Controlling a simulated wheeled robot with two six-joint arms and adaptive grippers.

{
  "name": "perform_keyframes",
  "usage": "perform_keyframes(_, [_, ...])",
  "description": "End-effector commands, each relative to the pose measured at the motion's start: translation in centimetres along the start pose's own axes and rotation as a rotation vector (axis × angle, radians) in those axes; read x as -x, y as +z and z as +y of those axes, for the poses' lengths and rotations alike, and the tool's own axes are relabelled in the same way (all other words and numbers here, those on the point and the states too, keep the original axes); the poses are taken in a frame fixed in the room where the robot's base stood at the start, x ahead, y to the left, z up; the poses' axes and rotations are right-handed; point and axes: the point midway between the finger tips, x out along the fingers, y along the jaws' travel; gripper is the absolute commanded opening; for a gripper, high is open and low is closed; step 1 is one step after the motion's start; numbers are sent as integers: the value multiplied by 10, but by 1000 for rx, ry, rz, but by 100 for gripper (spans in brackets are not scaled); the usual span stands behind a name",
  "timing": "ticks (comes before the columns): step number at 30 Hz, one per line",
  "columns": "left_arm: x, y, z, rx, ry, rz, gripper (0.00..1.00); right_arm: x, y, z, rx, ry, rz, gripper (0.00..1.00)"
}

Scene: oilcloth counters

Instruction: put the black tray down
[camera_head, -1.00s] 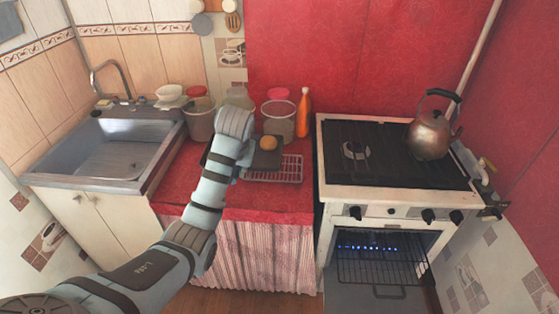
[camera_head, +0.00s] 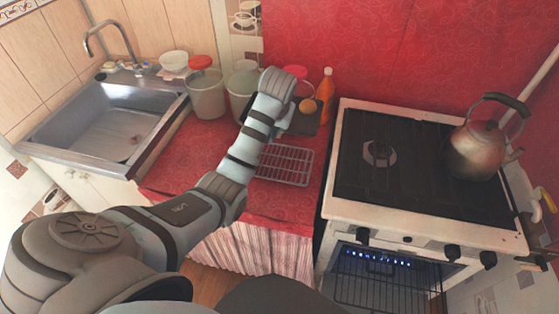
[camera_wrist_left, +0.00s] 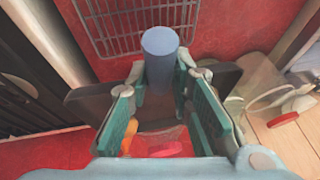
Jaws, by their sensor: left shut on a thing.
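The tray's height above the counter is unclear. My right gripper is not in view.
The wire rack (camera_head: 286,165) lies on the red counter (camera_head: 195,160). Lidded buckets (camera_head: 206,95) and an orange bottle (camera_head: 325,95) stand along the back. A stove (camera_head: 420,170) with a kettle (camera_head: 474,150) is right, a sink (camera_head: 105,125) left.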

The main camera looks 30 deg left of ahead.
Motion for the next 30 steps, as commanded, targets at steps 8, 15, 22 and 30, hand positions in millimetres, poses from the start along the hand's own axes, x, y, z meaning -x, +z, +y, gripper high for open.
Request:
perform_keyframes(8, [-93,38,20,0,-1,-4,0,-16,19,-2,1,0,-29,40])
perform_keyframes(15, [-129,53,26,1,-2,-4,0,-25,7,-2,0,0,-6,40])
perform_keyframes(22, [-147,60,30,3,-2,-2,0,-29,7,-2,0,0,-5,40])
perform_keyframes(30, [-147,61,30,2,-2,-4,33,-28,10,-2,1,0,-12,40])
